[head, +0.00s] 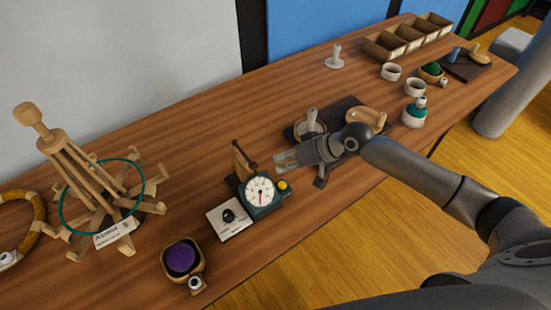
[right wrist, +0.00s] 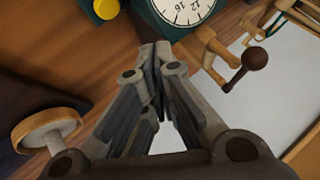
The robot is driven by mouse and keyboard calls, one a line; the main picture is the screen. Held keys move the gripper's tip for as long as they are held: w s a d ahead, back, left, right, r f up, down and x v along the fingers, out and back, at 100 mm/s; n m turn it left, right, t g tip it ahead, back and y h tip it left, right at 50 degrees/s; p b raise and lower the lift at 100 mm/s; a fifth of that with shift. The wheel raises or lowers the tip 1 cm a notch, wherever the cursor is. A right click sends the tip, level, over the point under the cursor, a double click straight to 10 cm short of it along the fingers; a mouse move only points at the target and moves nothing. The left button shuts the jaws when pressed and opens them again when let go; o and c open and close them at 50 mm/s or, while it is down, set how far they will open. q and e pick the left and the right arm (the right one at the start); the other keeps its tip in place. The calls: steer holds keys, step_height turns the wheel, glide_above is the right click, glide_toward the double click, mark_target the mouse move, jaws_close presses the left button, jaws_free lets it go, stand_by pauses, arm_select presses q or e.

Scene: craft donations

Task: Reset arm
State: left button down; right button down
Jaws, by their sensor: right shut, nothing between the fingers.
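My right gripper (head: 282,161) reaches in from the right in the head view, above the wooden table (head: 210,120). Its fingers are shut and hold nothing. Its tips point left, toward a device with a round white dial (head: 260,191), and look apart from it. In the right wrist view the closed fingers (right wrist: 157,62) point up the picture toward the dial (right wrist: 184,8). My left gripper is not in view.
A yellow button (head: 283,185) sits beside the dial. Dark base with wooden parts (head: 366,115) lies partly behind my gripper. A wooden stand with a green ring (head: 75,225) stands left; a bowl with purple contents (head: 181,257) stands in front. Cups and a divided box (head: 408,36) stand back right.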

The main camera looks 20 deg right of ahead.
steer(key=s+a+f, duration=0.1)
steer(key=s, duration=0.1)
steer(key=s+a+f+n, duration=0.1)
steer(key=s+a, duration=0.1)
steer(key=s, duration=0.1)
steer(key=s+a+n+g, duration=0.1)
steer(key=s+a, duration=0.1)
steer(key=shift+s+a+f, duration=0.15)
steer(key=shift+a+f, duration=0.1)
steer(key=shift+f, duration=0.15)
steer(key=s+d+f+m+h, duration=0.1)
steer(key=s+d+h, duration=0.35)
steer(key=s, duration=0.45)
steer(key=s+d+f+m+h, duration=0.1)
steer(key=s+d+h, duration=0.2)
steer(key=s+d, duration=0.5)
steer(key=s+a+f+g, duration=0.1)
steer(key=s+f, duration=0.1)
steer(key=f, duration=1.1)
steer(key=s+a+f+g, duration=0.1)
steer(key=s+f, duration=0.1)
steer(key=f, duration=1.2)
steer(key=s+d+f+g, duration=0.1)
steer(key=s+d+f, duration=0.2)
steer(key=s+f, duration=1.1)
steer(key=shift+s+f, duration=0.2)
steer(key=shift+s, duration=0.65)
